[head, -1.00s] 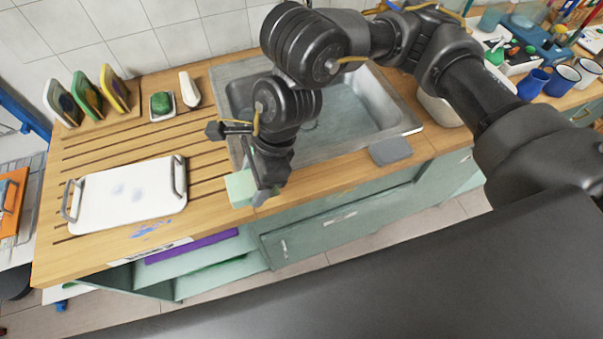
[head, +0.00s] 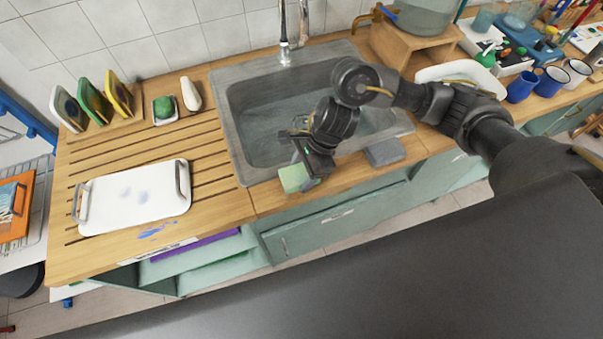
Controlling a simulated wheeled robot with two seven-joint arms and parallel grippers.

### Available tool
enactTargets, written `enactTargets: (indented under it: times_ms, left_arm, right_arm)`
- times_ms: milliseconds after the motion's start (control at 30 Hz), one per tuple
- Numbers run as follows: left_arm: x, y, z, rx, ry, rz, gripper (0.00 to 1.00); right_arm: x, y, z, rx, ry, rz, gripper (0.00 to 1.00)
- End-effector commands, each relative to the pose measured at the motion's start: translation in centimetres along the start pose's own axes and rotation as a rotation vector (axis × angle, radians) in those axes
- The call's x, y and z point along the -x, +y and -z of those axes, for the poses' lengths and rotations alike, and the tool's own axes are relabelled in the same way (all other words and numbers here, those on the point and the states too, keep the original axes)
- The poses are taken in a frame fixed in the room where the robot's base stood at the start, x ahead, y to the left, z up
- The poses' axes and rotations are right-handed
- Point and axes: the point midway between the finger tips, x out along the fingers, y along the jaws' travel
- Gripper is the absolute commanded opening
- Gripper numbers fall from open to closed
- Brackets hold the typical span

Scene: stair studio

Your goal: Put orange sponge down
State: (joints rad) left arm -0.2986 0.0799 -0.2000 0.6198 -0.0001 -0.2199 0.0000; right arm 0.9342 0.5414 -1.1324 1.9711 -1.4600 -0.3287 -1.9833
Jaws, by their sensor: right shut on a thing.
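My right gripper (head: 307,176) is shut on a pale green block (head: 292,178) that looks like a sponge. It holds the block at the front edge of the counter (head: 228,208), in front of the sink. I cannot tell whether the block touches the counter. The block looks green, and I see no orange sponge. My left gripper is not in view.
A grey block (head: 384,152) lies on the counter right of the gripper. The sink (head: 240,125) and faucet (head: 285,40) are behind. A white tray (head: 132,197) lies left on the slatted board. A soap dish (head: 165,109) stands behind it.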

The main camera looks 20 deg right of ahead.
Motion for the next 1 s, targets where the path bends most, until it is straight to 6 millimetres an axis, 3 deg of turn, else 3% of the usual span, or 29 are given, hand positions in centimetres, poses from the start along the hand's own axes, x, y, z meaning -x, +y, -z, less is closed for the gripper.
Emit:
enactTargets:
  times_ms: [200, 633, 667, 800, 1000]
  left_arm:
    - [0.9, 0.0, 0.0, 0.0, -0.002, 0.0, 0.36]
    - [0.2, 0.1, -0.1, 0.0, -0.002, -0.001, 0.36]
    - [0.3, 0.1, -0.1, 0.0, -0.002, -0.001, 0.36]
    - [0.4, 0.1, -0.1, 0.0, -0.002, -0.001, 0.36]
    - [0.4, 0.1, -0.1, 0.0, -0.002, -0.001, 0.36]
  right_arm:
    - [-1.7, 0.1, 0.6, -0.001, -0.001, -0.001, 0.39]
    - [-2.2, 0.0, 0.9, 0.002, 0.0, 0.0, 0.39]
    - [-2.2, 0.0, 0.8, 0.001, 0.0, 0.0, 0.58]
    - [-2.1, 0.0, 0.8, 0.001, 0.0, 0.0, 0.77]
    - [-2.1, 0.0, 0.8, 0.001, 0.0, 0.0, 0.79]
